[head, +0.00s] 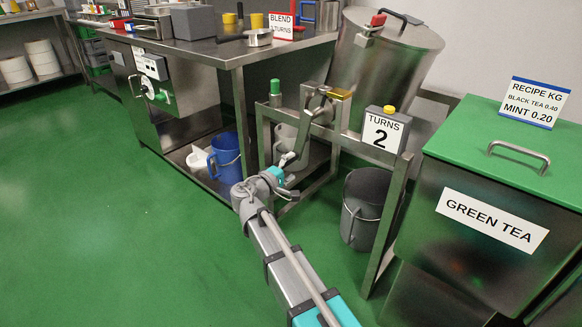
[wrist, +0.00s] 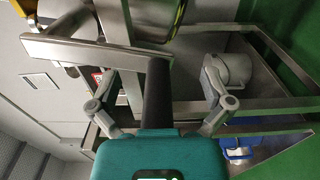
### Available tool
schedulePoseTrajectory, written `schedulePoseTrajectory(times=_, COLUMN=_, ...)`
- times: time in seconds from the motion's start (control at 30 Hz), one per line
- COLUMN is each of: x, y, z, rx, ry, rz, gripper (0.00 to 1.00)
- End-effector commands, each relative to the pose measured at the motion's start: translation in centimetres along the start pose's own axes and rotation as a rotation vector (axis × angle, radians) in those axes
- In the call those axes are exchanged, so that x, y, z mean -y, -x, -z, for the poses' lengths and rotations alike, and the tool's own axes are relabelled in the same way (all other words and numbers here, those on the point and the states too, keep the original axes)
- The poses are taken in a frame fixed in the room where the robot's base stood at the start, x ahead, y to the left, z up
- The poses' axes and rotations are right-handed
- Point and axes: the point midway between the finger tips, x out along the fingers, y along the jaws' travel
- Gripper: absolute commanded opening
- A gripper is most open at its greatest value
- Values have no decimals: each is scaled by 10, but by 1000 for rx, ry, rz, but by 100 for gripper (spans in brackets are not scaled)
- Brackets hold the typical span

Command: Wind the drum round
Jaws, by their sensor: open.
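The large steel drum (head: 385,62) sits tilted in a metal frame, its lid closed with a red-handled latch (head: 375,22). Its crank arm (head: 318,112) hangs from the hub, angled down and left in the head view. In the wrist view the crank arm (wrist: 80,50) crosses the upper left, and its dark grip (wrist: 157,90) points between my fingers. My gripper (head: 289,172) is open at the crank's lower end; in the wrist view its fingers (wrist: 158,78) stand apart on either side of the grip, with visible gaps. A counter box (head: 383,133) reads "TURNS 2".
A steel table with a "BLEND TURNS" sign (head: 281,26), its number unclear, stands at the back left. A green button (head: 275,87) tops the frame's left post. A grey bucket (head: 364,208) stands under the frame. A green-lidded bin (head: 500,150) is at right. Floor at left is clear.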

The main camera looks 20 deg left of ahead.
Motion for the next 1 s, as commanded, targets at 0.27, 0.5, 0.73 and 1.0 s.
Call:
schedulePoseTrajectory(times=0.27, x=-2, y=0, z=11, rx=0, ry=0, rz=0, gripper=100)
schedulePoseTrajectory(times=0.5, x=-4, y=0, z=23, rx=0, ry=0, rz=0, gripper=100)
schedulePoseTrajectory(times=0.73, x=-4, y=0, z=26, rx=1, ry=0, rz=0, gripper=100)
schedulePoseTrajectory(times=1.0, x=-4, y=0, z=26, rx=0, ry=0, rz=0, gripper=78)
